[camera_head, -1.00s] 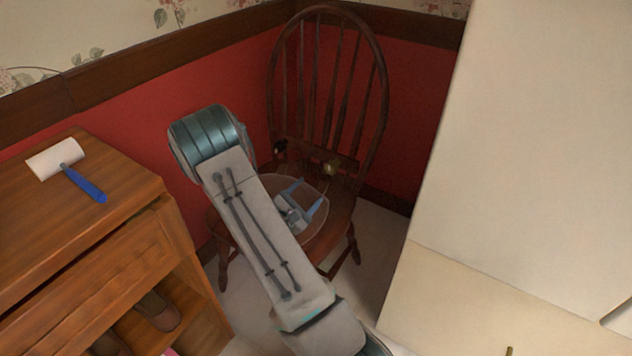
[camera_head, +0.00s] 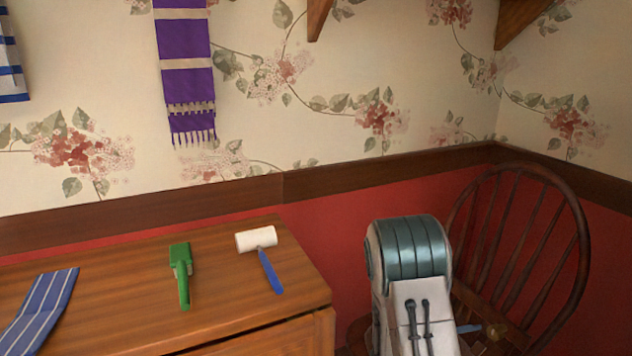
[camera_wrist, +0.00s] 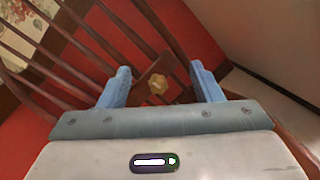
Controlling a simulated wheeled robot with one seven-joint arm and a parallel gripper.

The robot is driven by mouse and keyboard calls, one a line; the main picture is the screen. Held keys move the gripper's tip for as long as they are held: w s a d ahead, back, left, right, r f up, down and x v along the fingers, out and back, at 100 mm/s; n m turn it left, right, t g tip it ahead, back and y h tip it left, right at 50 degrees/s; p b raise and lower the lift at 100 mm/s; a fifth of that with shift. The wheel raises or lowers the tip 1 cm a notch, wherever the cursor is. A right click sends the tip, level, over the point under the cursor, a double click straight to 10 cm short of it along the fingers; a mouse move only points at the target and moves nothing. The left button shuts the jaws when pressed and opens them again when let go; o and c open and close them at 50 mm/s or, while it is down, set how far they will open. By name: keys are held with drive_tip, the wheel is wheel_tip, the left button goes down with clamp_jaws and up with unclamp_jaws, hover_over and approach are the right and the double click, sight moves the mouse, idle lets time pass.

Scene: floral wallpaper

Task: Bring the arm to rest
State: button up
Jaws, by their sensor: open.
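My arm shows at the lower right of the head view, in front of the wooden chair (camera_head: 545,225). Most of my gripper is hidden there behind my arm; a bit of a blue finger shows over the chair. In the wrist view my gripper (camera_wrist: 161,82) is open, with its two blue fingers wide apart. Nothing is held between them. The chair's dark spindles (camera_wrist: 75,45) lie beyond the fingers. A small yellowish knob-like thing (camera_wrist: 157,85) shows between the fingers, farther off by the chair; it also shows in the head view (camera_head: 496,332).
A wooden dresser (camera_head: 120,325) stands at the left. On its top are a white lint roller with a blue handle (camera_head: 265,262), a green brush (camera_head: 181,275) and a blue striped cloth (camera_head: 38,310). A purple scarf (camera_head: 187,70) hangs on the wall. Red wall panelling (camera_head: 330,240) lies behind.

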drive_tip(key=s+a+r+m+g+y+p, duration=0.35)
drive_tip(key=s+r+p, duration=0.2)
drive_tip(key=r, duration=0.35)
drive_tip(key=s+a+r+m+g+y+p, duration=0.25)
drive_tip(key=s+r+m+p, duration=0.3)
drive_tip(key=r, duration=0.45)
drive_tip(key=s+a+r+m+t+y+p, duration=0.1)
drive_tip(key=s+a+r+t+y+p, duration=0.2)
drive_tip(key=a+r+y+p, duration=0.2)
drive_tip(key=s+a+r+m+t+y+p, duration=0.2)
drive_tip(key=a+r+y+p, duration=0.4)
drive_tip(key=a+r, duration=0.5)
wheel_tip(320, 180, up, 3)
drive_tip(key=shift+s+f+t+p, duration=0.1)
drive_tip(key=shift+s+t+p, duration=0.35)
drive_tip(key=shift+t, duration=0.15)
